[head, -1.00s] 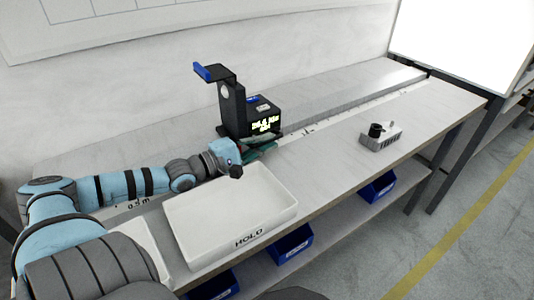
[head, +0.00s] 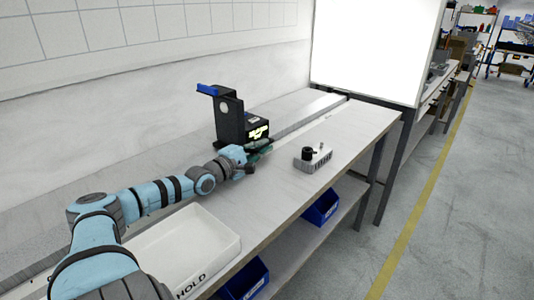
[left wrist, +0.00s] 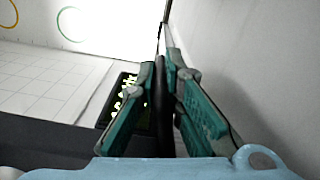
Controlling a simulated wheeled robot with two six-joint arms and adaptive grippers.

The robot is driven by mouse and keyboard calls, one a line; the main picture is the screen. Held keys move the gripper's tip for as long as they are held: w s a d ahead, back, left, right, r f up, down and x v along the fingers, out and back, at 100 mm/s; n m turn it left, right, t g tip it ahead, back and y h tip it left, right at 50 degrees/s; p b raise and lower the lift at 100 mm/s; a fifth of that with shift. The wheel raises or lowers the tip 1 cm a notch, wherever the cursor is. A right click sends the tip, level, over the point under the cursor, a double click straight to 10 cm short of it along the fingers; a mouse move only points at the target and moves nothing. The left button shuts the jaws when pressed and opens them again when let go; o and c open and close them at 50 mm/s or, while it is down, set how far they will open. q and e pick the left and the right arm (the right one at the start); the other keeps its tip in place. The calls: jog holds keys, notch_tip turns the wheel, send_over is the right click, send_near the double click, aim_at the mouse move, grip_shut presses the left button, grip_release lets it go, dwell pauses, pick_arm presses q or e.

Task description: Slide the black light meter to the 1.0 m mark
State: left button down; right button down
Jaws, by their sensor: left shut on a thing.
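The black light meter (head: 230,122) stands upright at the wall side of the bench, with a blue-tipped arm on top and a lit yellow-green display. My left gripper (head: 260,149) is at its near side, low beside the display. In the left wrist view, the green fingers (left wrist: 165,95) are closed on a thin black upright part (left wrist: 160,100) of the meter, and part of the display (left wrist: 128,98) shows behind the left finger. The 1.0 m mark cannot be read, and the strip beside the meter is partly hidden. My right gripper is out of view.
A white tray marked HOLD (head: 228,246) sits at the near end. A small grey box with a black knob (head: 313,158) lies right of the meter, near the front edge. Beyond the meter, a long grey raised strip (head: 310,107) runs clear toward the bright white panel (head: 375,50).

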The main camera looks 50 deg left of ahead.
pick_arm(q)
jog(key=c, duration=1.7)
grip_release()
jog(key=shift+w+f, duration=0.15)
